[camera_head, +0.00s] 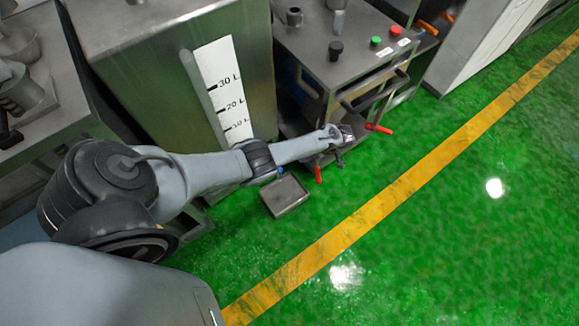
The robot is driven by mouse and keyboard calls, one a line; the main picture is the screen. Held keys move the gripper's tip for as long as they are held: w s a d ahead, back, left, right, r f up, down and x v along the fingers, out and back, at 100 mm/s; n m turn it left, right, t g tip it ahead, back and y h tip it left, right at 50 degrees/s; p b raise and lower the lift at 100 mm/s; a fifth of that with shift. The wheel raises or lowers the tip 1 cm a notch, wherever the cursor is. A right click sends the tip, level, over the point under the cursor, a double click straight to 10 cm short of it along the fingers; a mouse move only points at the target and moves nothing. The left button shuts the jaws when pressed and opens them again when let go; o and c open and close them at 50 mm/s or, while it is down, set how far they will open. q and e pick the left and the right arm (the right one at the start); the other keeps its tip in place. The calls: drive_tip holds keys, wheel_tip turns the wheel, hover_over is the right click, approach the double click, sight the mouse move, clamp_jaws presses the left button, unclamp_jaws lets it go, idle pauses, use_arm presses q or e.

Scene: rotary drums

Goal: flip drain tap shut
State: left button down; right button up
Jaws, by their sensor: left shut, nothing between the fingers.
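Two red lever handles show low on the steel machine at upper centre. One red lever (318,174) points down, just left of my left gripper. The other red lever (379,128) lies sideways, to the right of the gripper. I cannot tell which one is the drain tap, and the valve bodies are mostly hidden behind my arm and gripper. My left gripper (341,158) is at the end of the outstretched arm, between the two levers. It is shut with nothing in it. Contact with either lever cannot be made out. My right gripper is out of view.
A steel tank (170,60) with a litre scale stands behind my left arm. The floor beyond the yellow line (400,183) is clear.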

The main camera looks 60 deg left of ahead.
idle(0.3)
use_arm(q)
drive_tip(key=b+x, duration=0.4)
drive_tip(key=x, duration=0.6)
drive_tip(key=shift+b, duration=0.35)
drive_tip(key=shift+s+d, duration=0.1)
